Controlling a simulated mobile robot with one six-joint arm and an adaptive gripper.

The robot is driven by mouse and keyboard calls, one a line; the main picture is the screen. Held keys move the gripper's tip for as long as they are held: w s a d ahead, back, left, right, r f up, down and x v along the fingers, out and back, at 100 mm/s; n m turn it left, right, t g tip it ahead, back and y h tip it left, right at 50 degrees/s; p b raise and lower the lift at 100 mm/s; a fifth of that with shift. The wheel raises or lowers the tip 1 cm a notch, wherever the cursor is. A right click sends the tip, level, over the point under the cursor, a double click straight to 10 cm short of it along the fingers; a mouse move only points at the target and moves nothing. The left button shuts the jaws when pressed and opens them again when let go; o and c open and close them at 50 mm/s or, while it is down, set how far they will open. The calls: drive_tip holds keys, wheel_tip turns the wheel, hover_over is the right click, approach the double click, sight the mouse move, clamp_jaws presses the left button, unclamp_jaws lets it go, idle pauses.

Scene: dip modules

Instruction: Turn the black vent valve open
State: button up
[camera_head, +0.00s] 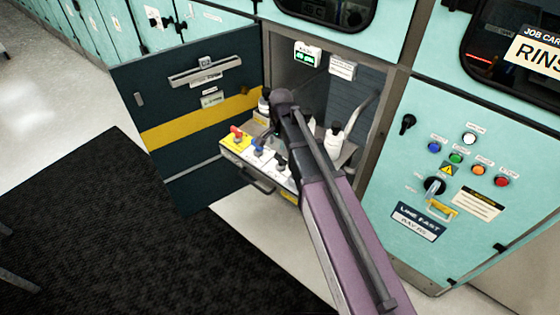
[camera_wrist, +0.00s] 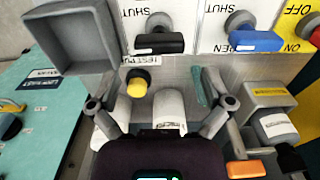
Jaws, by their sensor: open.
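The black vent valve (camera_wrist: 158,43) has a bar-shaped black handle on a grey round stem, on a white panel. The handle lies crosswise in the wrist view, with a SHUT label above its left part; no OPEN label shows beside it. In the head view the black valve (camera_head: 281,165) is at the right of the valve row, partly by my arm. My gripper (camera_wrist: 160,80) is open and empty, its two fingers apart below the handle in the wrist view and not touching it. In the head view my arm hides the fingers.
A blue valve (camera_wrist: 255,40) and a red valve (camera_head: 237,131) on yellow stand beside the black one. A yellow button (camera_wrist: 138,82), white bottles (camera_head: 332,138) and a grey square frame (camera_wrist: 75,40) are close by. The open cabinet door (camera_head: 185,110) is at left.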

sight(280, 156)
drive_tip(key=shift+f+b, duration=2.15)
drive_tip(key=shift+f, duration=0.3)
drive_tip(key=c, duration=1)
